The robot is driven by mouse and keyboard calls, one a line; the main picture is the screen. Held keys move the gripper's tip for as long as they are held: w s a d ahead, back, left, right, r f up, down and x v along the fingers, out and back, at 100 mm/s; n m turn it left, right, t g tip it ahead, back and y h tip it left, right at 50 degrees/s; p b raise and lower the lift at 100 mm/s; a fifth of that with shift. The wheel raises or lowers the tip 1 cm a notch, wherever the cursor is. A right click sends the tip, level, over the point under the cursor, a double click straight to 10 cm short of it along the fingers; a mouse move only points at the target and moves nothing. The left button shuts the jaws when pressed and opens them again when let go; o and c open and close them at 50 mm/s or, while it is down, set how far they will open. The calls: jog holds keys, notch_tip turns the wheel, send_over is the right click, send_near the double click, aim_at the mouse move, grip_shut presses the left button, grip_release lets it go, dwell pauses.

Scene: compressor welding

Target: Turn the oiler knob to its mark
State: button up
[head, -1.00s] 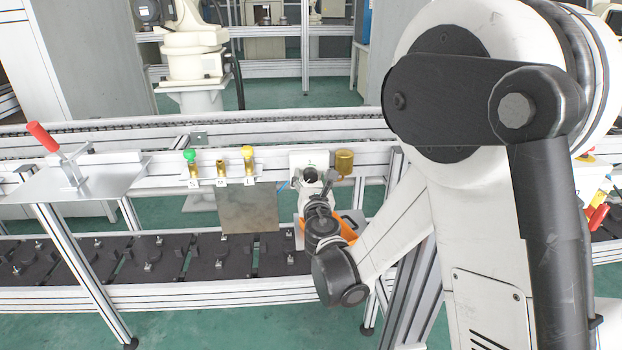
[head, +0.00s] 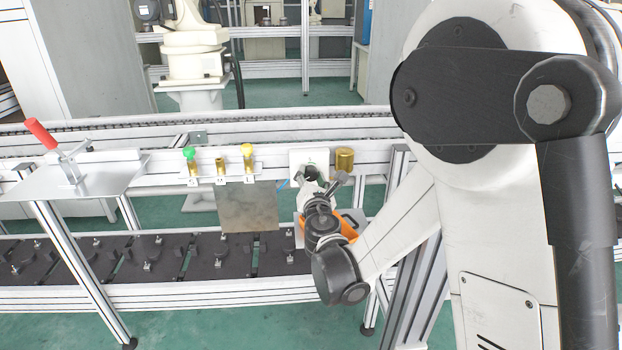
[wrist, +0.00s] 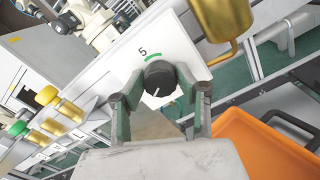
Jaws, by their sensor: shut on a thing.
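The oiler knob (wrist: 159,76) is a black round knob with a white pointer line on its face. It sits on a white plate (wrist: 180,42) marked "5", with a green arc mark (wrist: 152,57) just above the knob. The pointer line shows on the lower part of the knob face, away from the arc. My gripper (wrist: 160,95) has one finger on each side of the knob and is shut on it. In the head view, the white plate (head: 297,158) shows behind my gripper (head: 313,176), and the knob is mostly hidden.
A brass cup (head: 344,160) is close to the right of the plate. An orange bin (wrist: 262,145) lies below right. Several brass fittings with green and yellow caps (head: 247,150) stand to the left. A red-handled clamp (head: 42,135) is at far left.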

jog(key=m+b, duration=0.1)
jog(key=m, duration=0.6)
jog(key=shift+b, duration=0.3)
jog(key=m, duration=0.4)
jog(key=shift+b, duration=0.3)
jog(key=m, duration=0.3)
jog(key=shift+f+m, duration=0.1)
jog(key=shift+m, duration=0.2)
jog(key=m+b, duration=0.1)
jog(key=m, duration=1)
jog(key=shift+m, duration=0.4)
jog(key=o, duration=1.1)
jog(key=shift+o, duration=0.2)
jog(key=shift+s, duration=0.1)
